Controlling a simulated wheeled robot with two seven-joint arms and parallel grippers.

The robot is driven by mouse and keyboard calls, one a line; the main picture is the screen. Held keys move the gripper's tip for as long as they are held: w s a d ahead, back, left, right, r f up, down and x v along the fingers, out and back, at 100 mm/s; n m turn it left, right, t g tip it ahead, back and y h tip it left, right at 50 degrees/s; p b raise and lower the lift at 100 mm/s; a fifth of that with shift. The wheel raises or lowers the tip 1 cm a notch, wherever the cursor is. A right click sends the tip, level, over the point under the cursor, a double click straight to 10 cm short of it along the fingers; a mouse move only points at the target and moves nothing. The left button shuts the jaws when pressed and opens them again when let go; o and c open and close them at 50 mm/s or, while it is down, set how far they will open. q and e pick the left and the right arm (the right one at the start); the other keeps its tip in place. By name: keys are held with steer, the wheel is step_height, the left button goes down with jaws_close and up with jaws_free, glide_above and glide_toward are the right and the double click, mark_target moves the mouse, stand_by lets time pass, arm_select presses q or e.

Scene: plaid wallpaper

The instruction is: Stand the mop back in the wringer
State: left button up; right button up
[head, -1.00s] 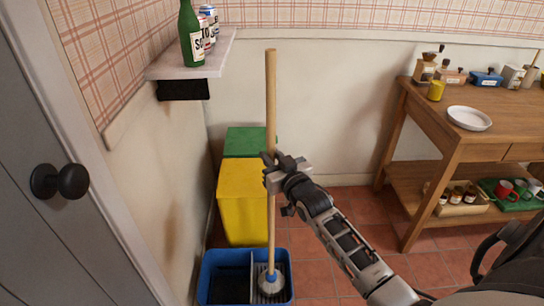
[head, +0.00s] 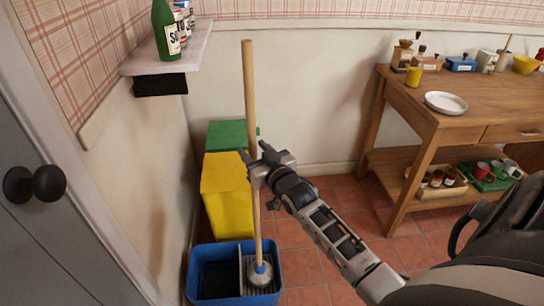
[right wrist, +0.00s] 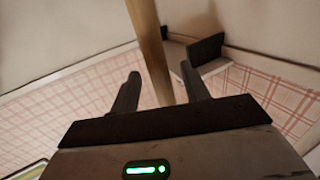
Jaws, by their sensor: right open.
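My right gripper (head: 254,153) is at the handle's middle, jaws open. In the right wrist view, the open fingers (right wrist: 160,72) are spread with the handle (right wrist: 150,45) passing between or just beyond them; contact cannot be told. My left gripper is not in view.
A yellow bin (head: 226,205) and a green bin (head: 226,134) stand behind the bucket. A wall shelf (head: 190,52) with a green bottle (head: 166,30) and cans is at upper left. A wooden table (head: 490,112) stands right. A grey door (head: 40,240) is at left.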

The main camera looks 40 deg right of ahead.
steer(key=s+a, duration=0.2)
steer(key=s, duration=1.3)
steer(key=s+a+f+n+g+y, duration=0.1)
steer(key=s+a+f+g+y, duration=0.1)
steer(key=s+a+f, duration=0.3)
steer(key=s+a+f+n+g+y, duration=0.2)
steer(key=s+a+f+g, duration=0.3)
steer(key=a, duration=0.8)
steer(key=shift+a+f+y, duration=0.3)
steer(key=shift+f+y, duration=0.2)
steer(key=shift+y, duration=0.1)
steer(key=shift+s, duration=0.1)
